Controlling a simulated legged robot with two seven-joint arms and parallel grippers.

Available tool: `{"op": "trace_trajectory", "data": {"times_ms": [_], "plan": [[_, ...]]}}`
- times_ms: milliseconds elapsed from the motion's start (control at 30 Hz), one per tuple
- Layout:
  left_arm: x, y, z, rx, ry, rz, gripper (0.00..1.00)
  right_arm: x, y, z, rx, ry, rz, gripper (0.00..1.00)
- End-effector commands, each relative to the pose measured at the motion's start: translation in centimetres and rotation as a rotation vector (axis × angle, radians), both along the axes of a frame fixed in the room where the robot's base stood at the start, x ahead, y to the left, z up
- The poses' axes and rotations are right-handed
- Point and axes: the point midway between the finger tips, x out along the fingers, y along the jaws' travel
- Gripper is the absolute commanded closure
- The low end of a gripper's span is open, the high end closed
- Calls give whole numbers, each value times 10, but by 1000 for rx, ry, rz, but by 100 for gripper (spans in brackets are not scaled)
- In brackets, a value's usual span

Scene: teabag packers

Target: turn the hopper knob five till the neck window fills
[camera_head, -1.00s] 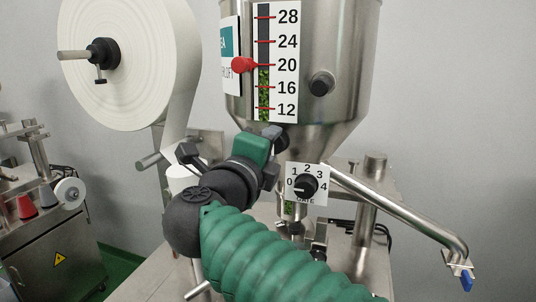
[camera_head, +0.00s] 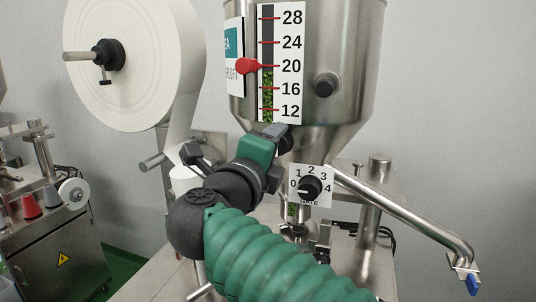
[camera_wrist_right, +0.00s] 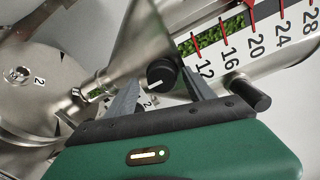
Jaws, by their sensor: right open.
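The black gate knob (camera_head: 311,187) sits on a white dial plate marked 0 to 4, and its white mark points left toward 0. It also shows in the right wrist view (camera_wrist_right: 161,74). The neck window (camera_head: 291,210) below the hopper shows green leaf in its visible part, partly hidden by my arm; it also shows in the right wrist view (camera_wrist_right: 97,93). My right gripper (camera_head: 280,150) is open, up and left of the dial plate. In the wrist view the knob appears between its fingers; contact cannot be told. My left gripper is out of view.
The steel hopper (camera_head: 345,60) carries a level scale (camera_head: 290,88) with leaf near 20, a red pointer at 20 and a black side knob (camera_head: 326,85). A white paper roll (camera_head: 150,70) stands left. A steel arm (camera_head: 410,213) slopes right.

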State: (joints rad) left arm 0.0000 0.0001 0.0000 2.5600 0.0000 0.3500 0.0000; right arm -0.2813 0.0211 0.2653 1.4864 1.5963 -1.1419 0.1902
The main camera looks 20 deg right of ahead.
Motion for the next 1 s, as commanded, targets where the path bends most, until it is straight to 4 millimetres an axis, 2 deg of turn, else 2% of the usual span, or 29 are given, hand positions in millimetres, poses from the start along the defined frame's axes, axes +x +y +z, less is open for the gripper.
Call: {"op": "trace_trajectory", "data": {"times_ms": [167, 400, 600, 767, 1000], "plan": [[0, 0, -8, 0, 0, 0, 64, -19, 15, -2, -1, -1, 5, 38], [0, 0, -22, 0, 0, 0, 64, -77, 55, -4, 0, 0, 7, 38], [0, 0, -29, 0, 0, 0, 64, -118, 83, -3, -1, 3, 5, 38], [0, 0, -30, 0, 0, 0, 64, -134, 94, -2, 0, 3, 3, 38], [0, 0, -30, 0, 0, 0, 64, -136, 95, -2, -1, 3, 1, 38]]}}
